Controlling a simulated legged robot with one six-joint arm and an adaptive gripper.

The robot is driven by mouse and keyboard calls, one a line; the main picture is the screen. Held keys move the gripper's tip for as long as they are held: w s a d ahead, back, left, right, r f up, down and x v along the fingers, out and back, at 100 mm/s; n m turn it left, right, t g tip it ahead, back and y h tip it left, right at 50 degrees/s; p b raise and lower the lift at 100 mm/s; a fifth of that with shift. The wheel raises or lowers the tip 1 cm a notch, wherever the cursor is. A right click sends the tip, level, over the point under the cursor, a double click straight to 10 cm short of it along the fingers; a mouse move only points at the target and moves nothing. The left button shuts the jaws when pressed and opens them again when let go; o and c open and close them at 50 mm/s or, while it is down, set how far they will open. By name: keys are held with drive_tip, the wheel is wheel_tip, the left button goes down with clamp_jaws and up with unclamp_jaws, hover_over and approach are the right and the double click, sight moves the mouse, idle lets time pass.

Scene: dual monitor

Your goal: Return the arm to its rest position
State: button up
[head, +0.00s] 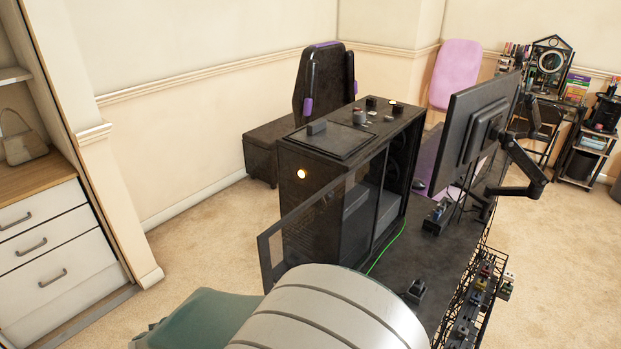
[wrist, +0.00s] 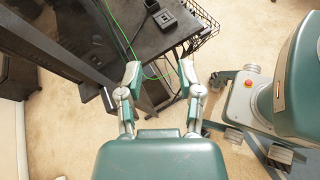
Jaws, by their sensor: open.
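My gripper (wrist: 160,78) shows in the wrist view with its two green-tipped fingers spread apart. Nothing solid is held between them; a thin green cable (wrist: 116,35) passes behind the fingers, and I cannot tell whether it touches them. The gripper points down near the end of the dark desk (wrist: 166,42), over the beige floor. In the head view the gripper's fingers are not visible. A grey rounded part of mine (head: 325,310) fills the bottom middle, with a green part of mine to its left.
A black PC case (head: 300,205) with its glass side panel (head: 310,228) swung open stands on the desk (head: 440,260). The monitor (head: 480,120) is on an arm behind it. A wire basket (head: 478,300) hangs at the desk's right. Open carpet (head: 200,230) lies left.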

drive_tip(key=s+d+r+m+y, duration=0.2)
drive_tip(key=d+r+m+y, duration=0.1)
drive_tip(key=d+m, duration=0.4)
drive_tip(key=s+d+r+m+y, duration=0.2)
drive_tip(key=d+r+m+y, duration=0.1)
drive_tip(key=d+m+y, duration=0.2)
drive_tip(key=s+d+r+m+g+y, duration=0.1)
drive_tip(key=s+d+r+m+y, duration=0.1)
drive_tip(key=d+m, duration=0.7)
drive_tip(key=shift+s+d+r+y, duration=0.15)
drive_tip(key=shift+d+r+y, duration=0.4)
drive_tip(key=shift+r+y, duration=0.45)
drive_tip(key=shift+r, duration=0.1)
